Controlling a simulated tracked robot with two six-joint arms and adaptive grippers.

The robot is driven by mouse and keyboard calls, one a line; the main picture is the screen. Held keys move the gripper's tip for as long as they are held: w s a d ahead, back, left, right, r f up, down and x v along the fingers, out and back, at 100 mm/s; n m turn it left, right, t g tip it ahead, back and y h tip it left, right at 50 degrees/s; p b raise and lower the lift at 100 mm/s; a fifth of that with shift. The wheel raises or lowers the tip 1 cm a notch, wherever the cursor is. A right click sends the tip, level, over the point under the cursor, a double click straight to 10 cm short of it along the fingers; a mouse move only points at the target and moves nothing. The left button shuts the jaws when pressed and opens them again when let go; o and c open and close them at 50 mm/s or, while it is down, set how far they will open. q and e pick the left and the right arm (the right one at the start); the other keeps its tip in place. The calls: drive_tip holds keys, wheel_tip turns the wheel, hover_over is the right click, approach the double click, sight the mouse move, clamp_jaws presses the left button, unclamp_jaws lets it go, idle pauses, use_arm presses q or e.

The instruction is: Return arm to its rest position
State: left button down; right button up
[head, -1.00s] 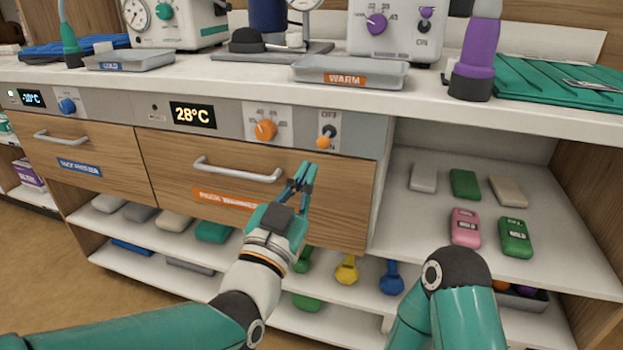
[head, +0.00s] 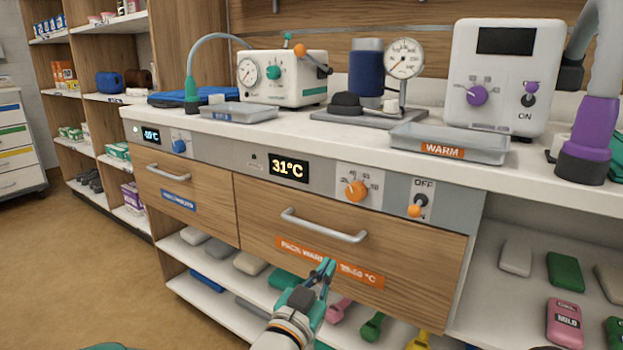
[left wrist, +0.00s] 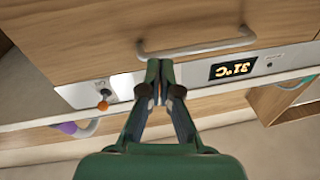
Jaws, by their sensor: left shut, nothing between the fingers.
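My left gripper (head: 327,268) is shut and empty. In the head view it is low in the picture, in front of the orange-labelled pack warmer drawer (head: 420,252) and below that drawer's handle (head: 323,228). In the left wrist view the left fingertips (left wrist: 160,66) are together and appear just beside the handle (left wrist: 200,48); whether they touch it is unclear. The drawer looks closed. The display (head: 288,168) above reads 31°C. The orange-tipped switch (head: 415,210) points down, away from its OFF label. My right gripper is not in view.
The counter (head: 350,135) above carries a grey WARM tray (head: 480,148), a gauge (head: 404,58), a white unit (head: 500,95) and a purple-handled device (head: 590,130). Lower shelves hold packs and dumbbells (head: 372,327). Open floor (head: 75,260) lies at the left.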

use_arm(q)
drive_tip(key=s+a+f+n+g+y+p, duration=0.15)
drive_tip(key=a+f, duration=0.35)
drive_tip(key=f, duration=0.5)
drive_tip(key=a+f+n+g+y, duration=0.1)
drive_tip(key=a+f+g+y, duration=0.15)
drive_tip(key=a+f, duration=0.45)
drive_tip(key=s+a+f+n+g+y+p, duration=0.1)
drive_tip(key=a+f+n+g+y, duration=0.15)
drive_tip(key=f, duration=0.95)
drive_tip(key=s+a+f+n+g, duration=0.2)
drive_tip(key=s+a+f+g, duration=0.25)
drive_tip(key=s+f, duration=0.7)
drive_tip(key=s+d+f+n+g+h, duration=0.1)
drive_tip(key=s+g, duration=0.2)
drive_tip(key=s, duration=0.4)
drive_tip(key=s+d+f+n+g, duration=0.1)
drive_tip(key=s+f+n+g, duration=0.15)
drive_tip(key=s, duration=0.55)
wheel_tip(320, 180, up, 39)
drive_tip(key=w+m+p, duration=0.1)
drive_tip(key=p, duration=3.7)
drive_tip(key=shift+d+p, duration=0.15)
drive_tip(key=shift+p, duration=0.2)
